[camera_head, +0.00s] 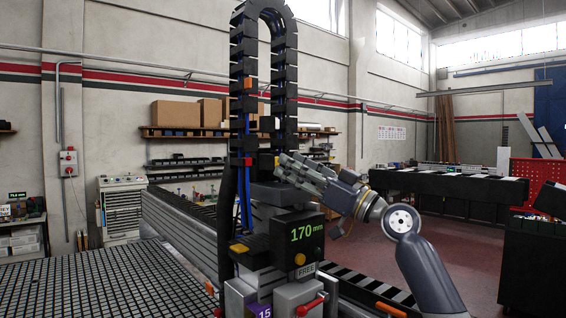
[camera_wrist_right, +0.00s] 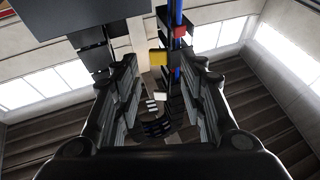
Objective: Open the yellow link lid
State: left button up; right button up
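A yellow link lid (camera_wrist_right: 158,57) shows in the right wrist view, ahead of and between my fingertips. In the head view a small yellow patch (camera_head: 276,150), probably the same lid, shows low on the right strand of the black cable chain (camera_head: 285,80). My right gripper (camera_head: 286,170) reaches in from the right, tilted up and to the left, just below that patch. In the right wrist view my right gripper (camera_wrist_right: 163,78) has its two fingers wide apart with nothing between them. No contact with the lid shows. My left gripper is not in view.
A red link (camera_wrist_right: 180,32) and blue cables (camera_head: 245,190) are close to the lid. A black box marked 170 mm (camera_head: 307,234) stands below my right gripper. The grid table (camera_head: 90,275) fills the lower left. An orange link (camera_head: 248,84) is higher on the chain.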

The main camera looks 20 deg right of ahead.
jog(key=v, duration=0.8)
jog(key=shift+d+r, duration=0.1)
jog(key=shift+d, duration=0.1)
